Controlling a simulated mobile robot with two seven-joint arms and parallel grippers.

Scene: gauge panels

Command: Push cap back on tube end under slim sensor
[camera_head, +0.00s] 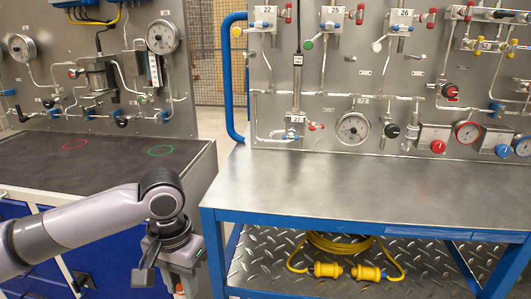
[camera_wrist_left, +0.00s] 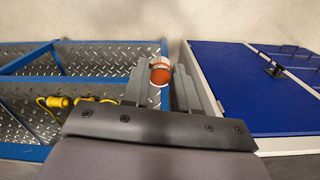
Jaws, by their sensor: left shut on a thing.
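My left gripper (camera_head: 180,290) hangs low in the head view, in front of the gap between the two benches, pointing down. In the left wrist view my left gripper (camera_wrist_left: 160,82) is shut on a small orange-red cap (camera_wrist_left: 160,76) with a white band. Only a bit of orange shows below the gripper in the head view. My right gripper is out of view.
The steel benchtop (camera_head: 370,190) under the right panel is clear. A dark benchtop (camera_head: 110,160) at left bears a red ring and a green ring. A blue tubular rail (camera_head: 228,75) stands at the right panel's left edge. A yellow cable (camera_head: 335,245) lies on the lower shelf.

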